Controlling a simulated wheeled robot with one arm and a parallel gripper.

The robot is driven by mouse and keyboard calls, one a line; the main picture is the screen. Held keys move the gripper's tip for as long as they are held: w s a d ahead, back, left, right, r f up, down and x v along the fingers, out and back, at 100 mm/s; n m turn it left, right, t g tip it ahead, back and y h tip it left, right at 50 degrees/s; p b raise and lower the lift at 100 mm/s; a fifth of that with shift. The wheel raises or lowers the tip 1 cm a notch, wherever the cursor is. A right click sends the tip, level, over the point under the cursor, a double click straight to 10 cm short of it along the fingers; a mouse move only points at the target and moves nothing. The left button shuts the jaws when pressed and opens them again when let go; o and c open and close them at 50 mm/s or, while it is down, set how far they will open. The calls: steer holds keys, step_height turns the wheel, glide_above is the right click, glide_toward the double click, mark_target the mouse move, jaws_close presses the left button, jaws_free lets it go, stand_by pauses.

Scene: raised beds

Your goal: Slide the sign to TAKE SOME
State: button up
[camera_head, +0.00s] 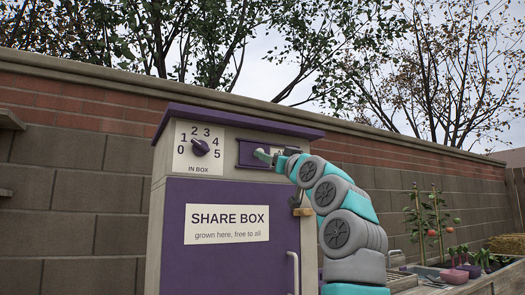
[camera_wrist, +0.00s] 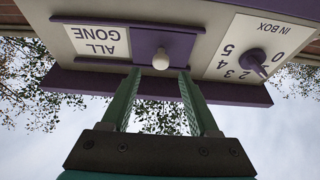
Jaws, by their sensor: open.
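The sign is a purple slider in a purple frame at the top of the share box. The slider (camera_head: 251,153) covers the left part of the frame in the head view. In the upside-down wrist view, the slider (camera_wrist: 172,44) has a round white knob (camera_wrist: 161,59), and the white ALL GONE label (camera_wrist: 101,41) lies uncovered beside it. No TAKE SOME label shows. My gripper (camera_head: 266,156) is open in front of the slider. In the wrist view my gripper (camera_wrist: 158,72) has one green finger on each side of the knob's line; contact cannot be told.
The share box (camera_head: 235,255) has a purple door with a pale handle (camera_head: 294,272). Its IN BOX dial (camera_head: 200,147) sits left of the sign and points near 1. An overhanging purple roof edge (camera_head: 240,121) is just above. A wall (camera_head: 60,175) stands behind; planted beds are at right.

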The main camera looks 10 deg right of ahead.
steer(key=p+x, duration=0.3)
steer(key=x, duration=0.2)
steer(key=shift+c, duration=0.4)
jaws_close()
stand_by(1.1)
